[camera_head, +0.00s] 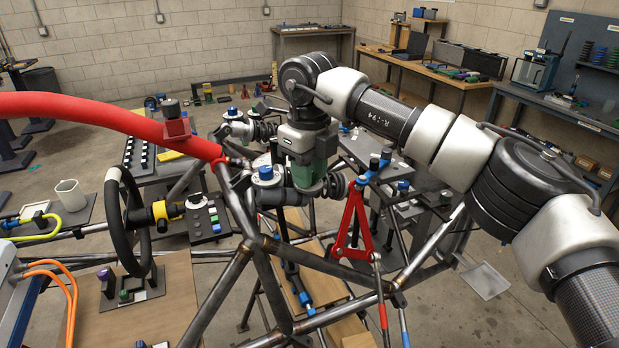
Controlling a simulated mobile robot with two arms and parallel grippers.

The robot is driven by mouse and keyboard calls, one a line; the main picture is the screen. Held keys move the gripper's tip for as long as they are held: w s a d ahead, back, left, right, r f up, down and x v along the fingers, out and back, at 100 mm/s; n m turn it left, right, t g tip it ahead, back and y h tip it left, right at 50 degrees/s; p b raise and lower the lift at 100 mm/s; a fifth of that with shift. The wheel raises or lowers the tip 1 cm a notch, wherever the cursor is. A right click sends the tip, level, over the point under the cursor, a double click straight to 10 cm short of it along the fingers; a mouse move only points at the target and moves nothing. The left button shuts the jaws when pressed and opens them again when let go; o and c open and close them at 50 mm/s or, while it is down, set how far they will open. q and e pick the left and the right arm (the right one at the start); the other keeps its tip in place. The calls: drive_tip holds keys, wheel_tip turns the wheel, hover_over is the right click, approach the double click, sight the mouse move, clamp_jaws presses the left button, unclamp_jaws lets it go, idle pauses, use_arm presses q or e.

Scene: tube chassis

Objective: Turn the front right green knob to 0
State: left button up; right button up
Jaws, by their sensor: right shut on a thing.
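My right arm reaches in from the right, and my right gripper (310,172) points down over a damper unit at the middle of the tube chassis (262,262). It is shut on the front right green knob, which the gripper largely hides. I cannot tell the knob's green from the green at the gripper's end, and no scale or number on it is readable. A dark coil spring (336,185) shows just right of the gripper. My left gripper is not in view.
A blue-capped knob (265,172) sits close left of the gripper; another (232,112) is farther back. A red tube (110,112) crosses the left side. A steering wheel (128,222) stands front left. A red wishbone-like part (352,222) is close right. Workbenches line the back.

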drive_tip(key=m+b, duration=0.1)
drive_tip(key=m, duration=0.2)
drive_tip(key=shift+r+m, duration=0.15)
drive_tip(key=shift+m, duration=0.15)
drive_tip(key=shift+r+m+b, duration=0.1)
drive_tip(key=shift+m+b, duration=0.65)
drive_tip(key=shift+m, duration=0.95)
drive_tip(key=o, duration=0.9)
drive_tip(key=shift+o, duration=0.2)
